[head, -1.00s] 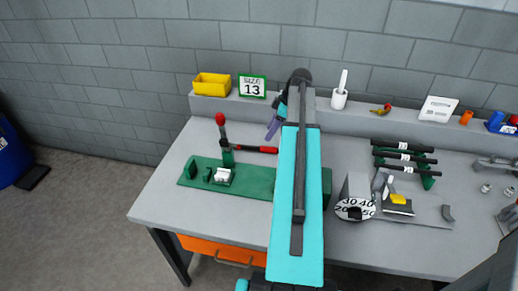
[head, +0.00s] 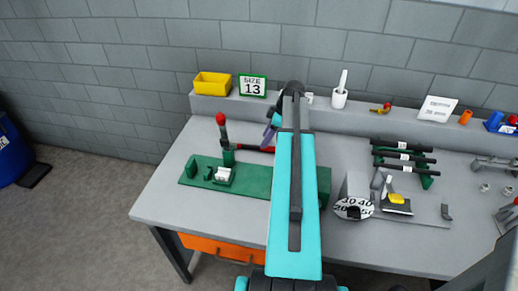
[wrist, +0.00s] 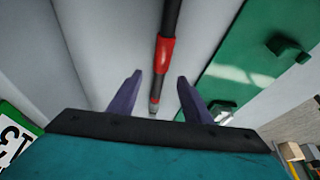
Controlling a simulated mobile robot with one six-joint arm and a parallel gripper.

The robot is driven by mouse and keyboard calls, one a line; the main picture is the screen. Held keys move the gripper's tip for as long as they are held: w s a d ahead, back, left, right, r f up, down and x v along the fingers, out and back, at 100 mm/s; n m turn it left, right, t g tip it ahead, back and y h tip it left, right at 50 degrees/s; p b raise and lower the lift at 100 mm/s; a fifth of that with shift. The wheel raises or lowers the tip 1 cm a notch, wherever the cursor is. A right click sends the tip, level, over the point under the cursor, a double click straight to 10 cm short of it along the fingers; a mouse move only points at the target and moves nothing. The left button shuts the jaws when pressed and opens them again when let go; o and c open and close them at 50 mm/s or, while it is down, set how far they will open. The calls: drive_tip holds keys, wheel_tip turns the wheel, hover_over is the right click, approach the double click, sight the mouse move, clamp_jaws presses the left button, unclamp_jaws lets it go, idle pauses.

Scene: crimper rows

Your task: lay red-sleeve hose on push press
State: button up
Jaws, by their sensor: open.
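The red-sleeve hose (head: 264,149) is black with a red band, and part of it is hidden behind my arm in the head view. In the wrist view the hose (wrist: 165,55) runs down from the top edge, with a metal tip between my fingers. My gripper (wrist: 162,92) is open and empty, one purple finger on each side of the hose end. In the head view its purple finger (head: 269,136) shows just above the hose. A green press (head: 253,183) with an upright red-knobbed lever (head: 221,120) stands in front of the hose; it also shows in the wrist view (wrist: 240,75).
A yellow bin (head: 212,83), a "SIZE 13" sign (head: 252,86) and a white cup (head: 339,98) stand on the rear ledge. A dial device (head: 353,208) and a rack of black hoses (head: 403,157) are to the right. The bench's front left is clear.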

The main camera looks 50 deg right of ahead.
drive_tip(key=shift+p+x, duration=0.8)
drive_tip(key=shift+x, duration=0.4)
drive_tip(key=shift+p+x, duration=0.3)
drive_tip(key=shift+x, duration=0.95)
drive_tip(key=shift+a, duration=0.1)
drive_tip(key=shift+c, duration=0.3)
clamp_jaws()
